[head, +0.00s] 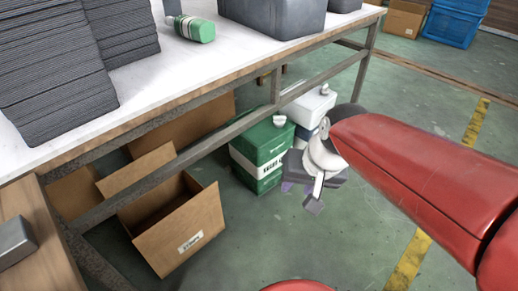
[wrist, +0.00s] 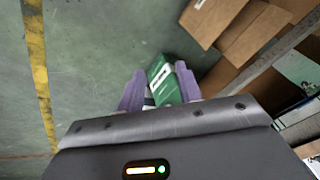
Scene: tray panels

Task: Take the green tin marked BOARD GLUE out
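The green tin (head: 256,149) stands upright on the floor under the workbench. It has a white cap on top and a white label whose dark lettering is too blurred to read in full. My gripper (head: 297,188) is at the tin's right front side in the head view, low down. In the wrist view my gripper (wrist: 159,72) has its two purple fingers apart, with the green tin (wrist: 163,86) showing in the gap and partly behind the right finger. Nothing is held. I cannot tell whether a finger touches the tin.
A white tin (head: 309,107) stands right behind the green one. An open cardboard box (head: 184,238) is to the left. The workbench's lower rail (head: 235,128) runs above the tin. A green bottle (head: 196,29) lies on the bench. Open floor with yellow lines (head: 409,262) is at the right.

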